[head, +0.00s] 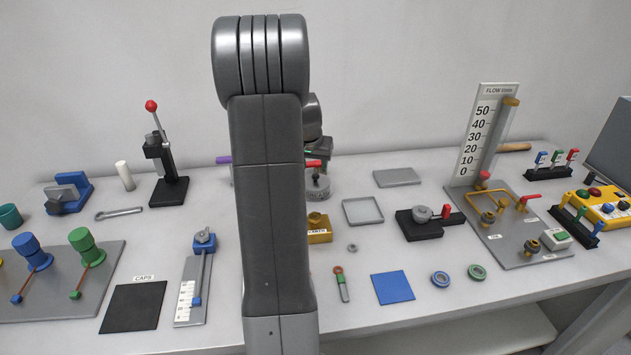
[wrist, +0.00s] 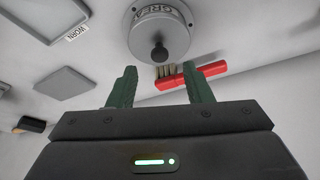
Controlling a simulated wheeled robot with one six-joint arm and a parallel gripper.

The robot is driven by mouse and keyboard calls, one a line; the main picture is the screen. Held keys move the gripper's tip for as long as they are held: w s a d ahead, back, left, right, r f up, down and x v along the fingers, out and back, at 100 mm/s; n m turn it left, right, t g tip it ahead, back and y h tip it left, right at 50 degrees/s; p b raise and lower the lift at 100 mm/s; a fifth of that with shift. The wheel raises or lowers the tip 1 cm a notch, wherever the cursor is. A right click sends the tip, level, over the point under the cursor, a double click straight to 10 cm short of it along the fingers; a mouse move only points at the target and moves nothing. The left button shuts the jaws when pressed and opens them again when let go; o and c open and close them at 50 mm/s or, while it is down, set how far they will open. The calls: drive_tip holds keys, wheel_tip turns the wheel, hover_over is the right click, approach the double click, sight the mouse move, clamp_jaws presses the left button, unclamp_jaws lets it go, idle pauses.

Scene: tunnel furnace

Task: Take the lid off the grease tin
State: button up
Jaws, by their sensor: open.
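The grease tin (head: 318,192) is a round grey tin on the table, just right of my arm in the head view, which hides part of it. In the wrist view its grey lid (wrist: 145,35) fills the top middle, with a label partly readable and a dark round knob (wrist: 159,52) at its centre. The lid is on the tin. My gripper (wrist: 161,70) is open and empty, its two green fingers apart. In the wrist view the knob appears between the fingers' lines, just beyond their tips, and nothing touches it visibly. The head view mostly hides the fingers behind my arm.
A red-handled brush (wrist: 190,75) lies close beside the tin, behind the fingers in the wrist view. A flat grey plate (head: 397,177) and a shallow square tray (head: 362,211) lie to the right. A yellow block (head: 320,230) stands in front of the tin.

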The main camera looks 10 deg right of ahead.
sight(315, 175)
drive_tip(key=shift+p+x, duration=0.3)
drive_tip(key=shift+x, duration=2.05)
clamp_jaws()
